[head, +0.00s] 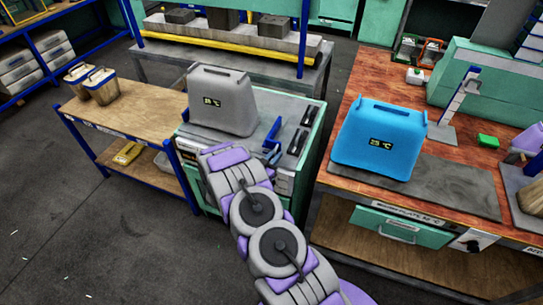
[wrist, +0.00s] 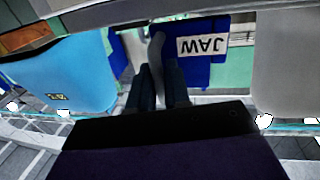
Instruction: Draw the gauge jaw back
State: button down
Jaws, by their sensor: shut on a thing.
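The gauge jaw (wrist: 205,70) is a blue block with a white label reading JAW, upside down in the wrist view. A grey curved piece (wrist: 157,55) stands at its left side and runs down between my fingertips. My gripper (wrist: 158,82) has its two dark fingers closed around this piece. In the head view a small blue part (head: 272,135), which looks like the jaw, stands on the bench between the grey and blue housings. My arm covers the gripper there, and the grip itself is hidden.
A grey housing (head: 225,104) with a display stands left on the green bench, and a blue housing (head: 378,142) on the wooden bench at right. Dark blocks (head: 298,141) lie right of the jaw. A low wooden table (head: 130,115) with two tubs stands at left.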

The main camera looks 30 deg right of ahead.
jog(key=c, duration=1.3)
grip_release()
jog(key=shift+s+d+r, duration=0.1)
jog(key=shift+s+d, duration=0.1)
jog(key=shift+c, duration=0.2)
jog(key=p+v, duration=0.2)
jog(key=v, duration=1.5)
jog(key=shift+a, duration=0.3)
jog(key=shift+w, duration=0.1)
